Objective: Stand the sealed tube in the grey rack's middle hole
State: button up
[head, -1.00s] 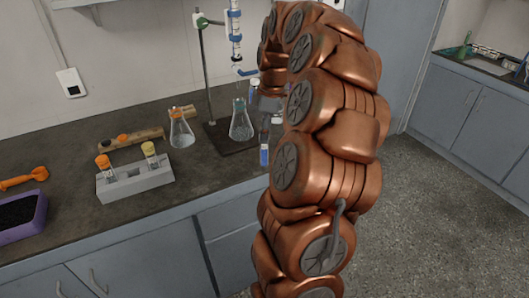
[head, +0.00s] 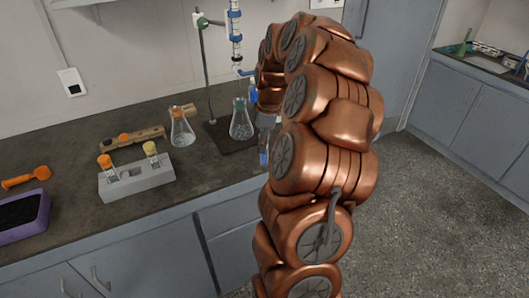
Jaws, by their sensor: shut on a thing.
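The grey rack (head: 137,185) stands on the dark bench at left. An orange-capped tube (head: 106,164) is in its left hole and a yellow-capped tube (head: 151,152) in its right hole; the middle hole between them looks empty. My gripper (head: 265,125) is partly hidden behind my copper arm, at the bench's right part, well right of the rack. It is shut on the sealed tube (head: 263,157), whose blue lower part shows below it, roughly upright. The tube's upper part is hidden; whether its bottom touches the bench cannot be told.
A conical flask (head: 183,132) and a second flask (head: 241,124) by a burette stand (head: 207,70) are between rack and gripper, farther back. A wooden block (head: 132,139) lies behind the rack. A purple tray (head: 22,222) and orange scoop (head: 28,178) are at left.

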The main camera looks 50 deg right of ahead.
grip_shut()
jog(key=shift+r, duration=0.15)
